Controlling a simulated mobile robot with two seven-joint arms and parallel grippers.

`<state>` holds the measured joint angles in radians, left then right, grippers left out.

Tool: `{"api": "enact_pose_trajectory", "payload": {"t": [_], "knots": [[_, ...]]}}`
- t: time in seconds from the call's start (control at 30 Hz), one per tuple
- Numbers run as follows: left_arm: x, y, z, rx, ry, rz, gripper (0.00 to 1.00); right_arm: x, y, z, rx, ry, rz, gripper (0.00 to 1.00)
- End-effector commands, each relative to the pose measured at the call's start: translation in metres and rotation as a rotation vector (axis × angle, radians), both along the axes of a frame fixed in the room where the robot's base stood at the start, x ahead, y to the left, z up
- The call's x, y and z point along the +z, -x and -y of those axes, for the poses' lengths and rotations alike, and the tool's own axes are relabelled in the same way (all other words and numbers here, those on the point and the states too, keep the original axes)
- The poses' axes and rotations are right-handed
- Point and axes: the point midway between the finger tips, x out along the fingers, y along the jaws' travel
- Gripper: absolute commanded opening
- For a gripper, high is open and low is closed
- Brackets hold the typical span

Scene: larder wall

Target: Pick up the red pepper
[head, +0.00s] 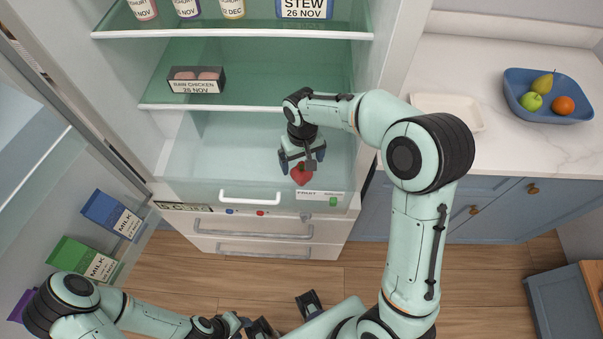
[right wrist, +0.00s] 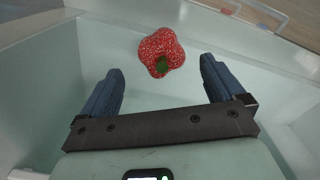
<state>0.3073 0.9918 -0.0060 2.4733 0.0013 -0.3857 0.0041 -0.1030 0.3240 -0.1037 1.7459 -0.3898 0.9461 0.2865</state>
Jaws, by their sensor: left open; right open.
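The red pepper (head: 301,175) lies in a pale, see-through-fronted fridge drawer (head: 195,190), near its right front. In the right wrist view the red pepper (right wrist: 161,45) shows its green stalk, beyond and between the fingertips. My right gripper (head: 302,160) reaches down into the drawer just above the pepper; its jaws are open with nothing between them. The right wrist view shows both blue fingers of this gripper (right wrist: 162,70) spread apart, short of the pepper. My left gripper (head: 285,315) is open and empty, low at the bottom edge of the head view.
A pack of raw chicken (head: 196,80) sits on the shelf above. Milk cartons (head: 110,214) stand in the open door at left. A blue bowl (head: 548,95) with fruit and a white tray (head: 446,112) are on the right counter. The drawer's left side is clear.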

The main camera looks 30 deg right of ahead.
Motion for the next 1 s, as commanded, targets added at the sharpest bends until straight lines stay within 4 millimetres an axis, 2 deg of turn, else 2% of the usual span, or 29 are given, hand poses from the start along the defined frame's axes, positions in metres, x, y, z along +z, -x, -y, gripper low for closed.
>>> {"api": "enact_pose_trajectory", "payload": {"t": [0.1, 0.23, 0.57, 0.7, 0.77, 1.0], "knots": [[-0.001, 0.0, 0.0, 0.0, 0.0, 0.0, 0.43, -0.021, 0.004, -0.003, 0.001, 0.0, -0.006, 0.96], [-0.002, 0.001, 0.0, 0.0, 0.0, 0.0, 0.43, -0.038, 0.004, -0.003, 0.0, 0.002, -0.004, 0.96], [-0.002, 0.001, 0.0, 0.0, 0.0, 0.0, 0.43, -0.044, 0.003, -0.003, 0.0, 0.001, -0.001, 0.96], [-0.002, 0.001, 0.0, 0.0, 0.0, 0.0, 0.43, -0.044, 0.003, -0.003, 0.0, 0.001, -0.001, 0.5], [-0.002, 0.001, 0.0, 0.0, 0.0, 0.0, 0.43, -0.044, 0.003, -0.003, 0.0, 0.0, -0.001, 0.31], [-0.002, 0.001, 0.0, 0.0, 0.0, -0.001, 0.43, -0.043, 0.003, -0.004, 0.001, 0.0, 0.0, 0.31]]}}
